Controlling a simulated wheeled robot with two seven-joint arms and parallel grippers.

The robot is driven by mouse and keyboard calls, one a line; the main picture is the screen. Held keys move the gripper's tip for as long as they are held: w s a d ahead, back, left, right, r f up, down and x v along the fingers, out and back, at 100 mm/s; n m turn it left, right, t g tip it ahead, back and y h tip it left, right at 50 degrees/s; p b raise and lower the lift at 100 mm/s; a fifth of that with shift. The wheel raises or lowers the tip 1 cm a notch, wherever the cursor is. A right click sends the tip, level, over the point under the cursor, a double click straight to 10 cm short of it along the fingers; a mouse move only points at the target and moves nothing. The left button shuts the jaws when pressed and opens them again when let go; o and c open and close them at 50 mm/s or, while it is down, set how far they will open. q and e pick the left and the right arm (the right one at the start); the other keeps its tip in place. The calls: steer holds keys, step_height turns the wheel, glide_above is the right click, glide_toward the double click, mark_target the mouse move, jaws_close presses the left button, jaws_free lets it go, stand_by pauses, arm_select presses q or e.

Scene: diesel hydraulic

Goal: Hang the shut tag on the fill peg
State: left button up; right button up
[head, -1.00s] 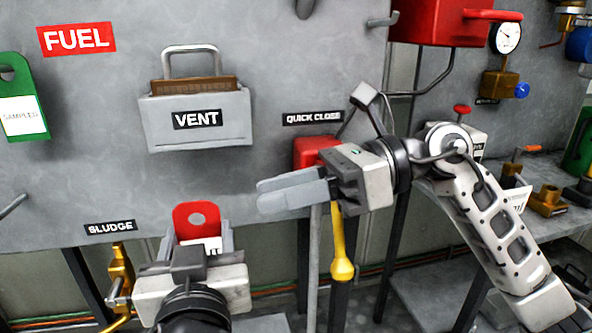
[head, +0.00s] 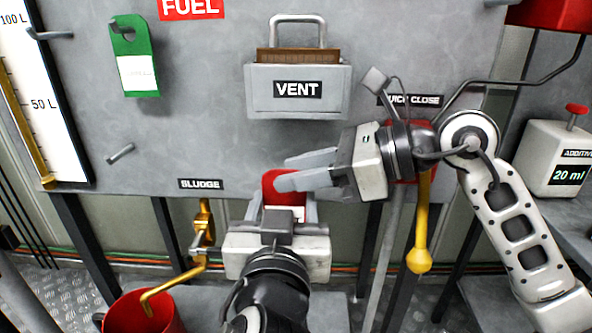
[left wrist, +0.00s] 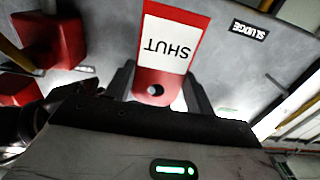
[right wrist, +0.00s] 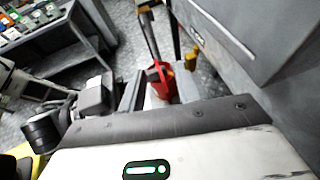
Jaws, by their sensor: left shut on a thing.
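My left gripper (head: 278,212) is shut on the red shut tag (head: 272,184), low in front of the grey panel. In the left wrist view the tag (left wrist: 165,45) has a white label reading SHUT, upside down, and its holed end lies between the fingers (left wrist: 158,92). My right gripper (head: 305,170) is open and empty. Its fingers point left and cover part of the tag from the head camera; I cannot tell whether they touch it. A bare peg (head: 121,154) sticks out of the panel above left of the SLUDGE label. No fill label is readable.
A green tag (head: 141,75) hangs upper left, beside a sight gauge (head: 45,100) and another peg (head: 52,35). The VENT box (head: 265,105) stands out above my grippers. A yellow-ended lever (head: 419,260) hangs right. A red bucket (head: 172,325) stands below the brass sludge tap (head: 203,235).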

steer(key=shift+w+a+f, duration=0.1)
steer(key=shift+a+f, duration=0.05)
steer(key=shift+a, duration=0.2)
steer(key=shift+c, duration=0.3)
arm_select(q)
steer(key=shift+c, duration=0.2)
arm_select(e)
jaws_close()
arm_select(q)
steer(key=o, duration=1)
steer(key=shift+c, duration=0.2)
